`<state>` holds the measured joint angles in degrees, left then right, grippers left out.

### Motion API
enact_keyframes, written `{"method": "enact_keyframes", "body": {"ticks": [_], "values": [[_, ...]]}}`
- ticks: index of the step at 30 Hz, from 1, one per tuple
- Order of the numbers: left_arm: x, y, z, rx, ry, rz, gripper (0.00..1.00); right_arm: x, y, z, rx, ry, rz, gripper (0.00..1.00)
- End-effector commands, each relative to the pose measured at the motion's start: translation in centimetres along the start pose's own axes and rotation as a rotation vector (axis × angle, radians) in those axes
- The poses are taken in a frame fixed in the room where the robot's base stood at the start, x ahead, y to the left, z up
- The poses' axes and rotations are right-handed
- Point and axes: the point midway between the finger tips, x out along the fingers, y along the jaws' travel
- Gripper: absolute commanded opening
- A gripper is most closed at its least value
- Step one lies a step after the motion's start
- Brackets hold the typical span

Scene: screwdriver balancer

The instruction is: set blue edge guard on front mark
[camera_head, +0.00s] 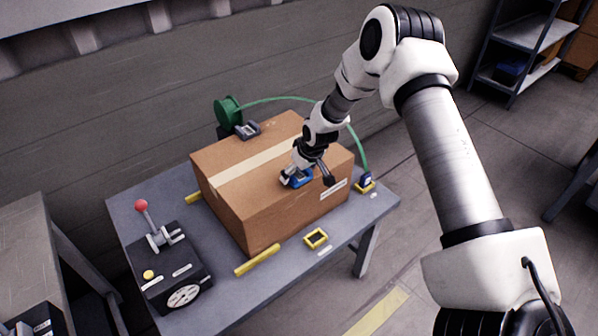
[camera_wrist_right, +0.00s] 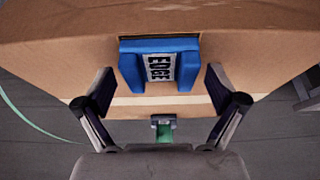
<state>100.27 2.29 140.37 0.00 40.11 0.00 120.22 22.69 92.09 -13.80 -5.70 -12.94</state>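The blue edge guard (camera_head: 297,178), labelled EDGE, sits on top of the cardboard box (camera_head: 222,192) near its front edge. It shows close up in the right wrist view (camera_wrist_right: 130,68). A thin dark outline shows along its upper side there; I cannot tell how much of a mark lies beneath. My right gripper (camera_head: 300,168) is just above the guard. In the wrist view its two fingers (camera_wrist_right: 160,84) are spread wide on either side of the guard, with gaps, not touching it. My left gripper is not in view.
A green strap reel (camera_head: 228,110) and a grey piece (camera_head: 247,130) are at the box's back. A green strap (camera_head: 357,143) arcs to a blue piece (camera_head: 367,179) on the table. A yellow frame (camera_head: 316,238) is in front. A red-knobbed lever device (camera_head: 172,268) stands left.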

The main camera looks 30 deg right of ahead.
Motion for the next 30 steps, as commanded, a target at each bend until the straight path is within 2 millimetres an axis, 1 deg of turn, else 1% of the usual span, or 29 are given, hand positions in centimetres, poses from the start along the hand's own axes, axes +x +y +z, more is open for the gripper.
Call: {"method": "enact_keyframes", "body": {"ticks": [9,14,17,20,24,27,30], "values": [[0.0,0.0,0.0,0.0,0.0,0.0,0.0,0.0,0.0,0.1,0.0,-0.002,-0.001,1.0],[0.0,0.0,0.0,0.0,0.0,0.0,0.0,-0.9,0.0,0.1,0.0,-0.002,-0.002,1.0],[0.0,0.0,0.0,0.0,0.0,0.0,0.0,-2.2,0.0,0.1,-0.002,0.0,-0.002,1.0],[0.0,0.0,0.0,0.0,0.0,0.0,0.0,-4.5,0.0,0.0,-0.001,0.001,-0.002,1.0],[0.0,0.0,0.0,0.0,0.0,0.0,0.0,-8.3,0.0,-0.1,0.001,0.003,-0.002,1.0],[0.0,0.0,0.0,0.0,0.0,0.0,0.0,-10.3,0.0,0.0,0.0,0.002,-0.001,1.0],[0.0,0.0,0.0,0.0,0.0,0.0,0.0,-11.6,0.0,0.0,0.002,0.001,-0.001,1.0]]}}
